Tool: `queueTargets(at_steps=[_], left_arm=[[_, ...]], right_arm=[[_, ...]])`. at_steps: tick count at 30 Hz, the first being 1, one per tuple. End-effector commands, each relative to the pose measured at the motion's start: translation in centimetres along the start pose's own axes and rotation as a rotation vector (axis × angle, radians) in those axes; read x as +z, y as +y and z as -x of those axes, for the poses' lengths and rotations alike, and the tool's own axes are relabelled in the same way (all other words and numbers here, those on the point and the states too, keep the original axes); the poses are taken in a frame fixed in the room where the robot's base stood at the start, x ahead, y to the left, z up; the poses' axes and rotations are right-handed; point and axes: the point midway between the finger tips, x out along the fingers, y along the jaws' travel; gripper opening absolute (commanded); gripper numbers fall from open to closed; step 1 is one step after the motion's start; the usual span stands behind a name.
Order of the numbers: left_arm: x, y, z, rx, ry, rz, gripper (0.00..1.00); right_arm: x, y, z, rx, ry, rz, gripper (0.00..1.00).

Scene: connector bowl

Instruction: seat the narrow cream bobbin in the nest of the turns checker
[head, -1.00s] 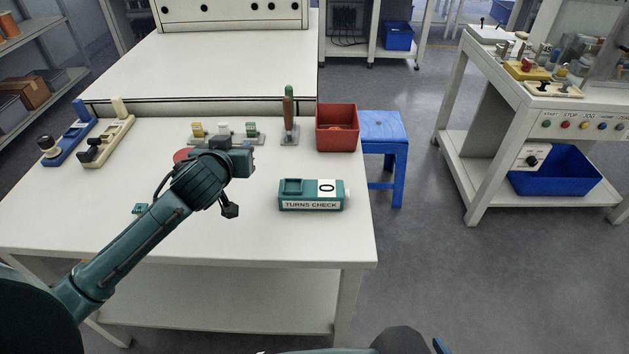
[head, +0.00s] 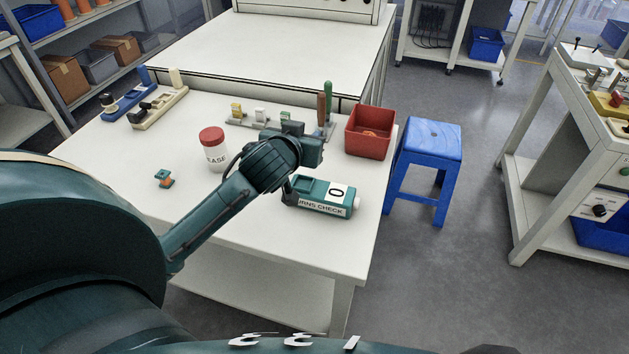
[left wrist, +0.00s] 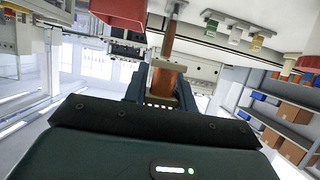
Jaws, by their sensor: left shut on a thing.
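The turns checker (head: 322,207) is a teal box with a white label and a 0 display, near the right front of the table. Its nest (head: 304,184) is the recess on the left of its top. My left gripper (head: 312,163) is above and behind the nest. In the left wrist view my left gripper (left wrist: 163,98) is shut on the bobbin (left wrist: 165,82), which shows orange-brown winding and a pale tan flange. The bobbin is clear of the nest; in the head view I cannot make it out behind the gripper. My right gripper is out of view.
A teal bobbin with orange winding (head: 164,178) stands at the left. A white jar with a red lid (head: 213,150) is behind my left forearm. A red bin (head: 369,131), a tool stand and a row of coloured pieces (head: 258,116) line the back. The front left is clear.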

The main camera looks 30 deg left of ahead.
Motion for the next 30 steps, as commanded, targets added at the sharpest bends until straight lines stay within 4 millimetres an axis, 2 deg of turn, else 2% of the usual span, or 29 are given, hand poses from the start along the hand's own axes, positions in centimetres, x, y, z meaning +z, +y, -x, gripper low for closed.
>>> queueTargets(at_steps=[7,14,21,30], left_arm=[[4.4,0.0,-1.7,-0.001,-0.005,-0.003,0.05],[6.1,0.0,-2.5,0.000,-0.003,0.000,0.05],[9.0,0.0,-3.6,0.000,-0.004,-0.002,0.05],[9.2,0.0,-3.7,0.001,-0.002,-0.001,0.05]], right_arm=[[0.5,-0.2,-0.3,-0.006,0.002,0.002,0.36],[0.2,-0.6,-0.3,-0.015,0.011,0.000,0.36],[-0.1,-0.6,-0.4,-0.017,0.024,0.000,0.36],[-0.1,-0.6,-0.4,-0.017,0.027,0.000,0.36]])
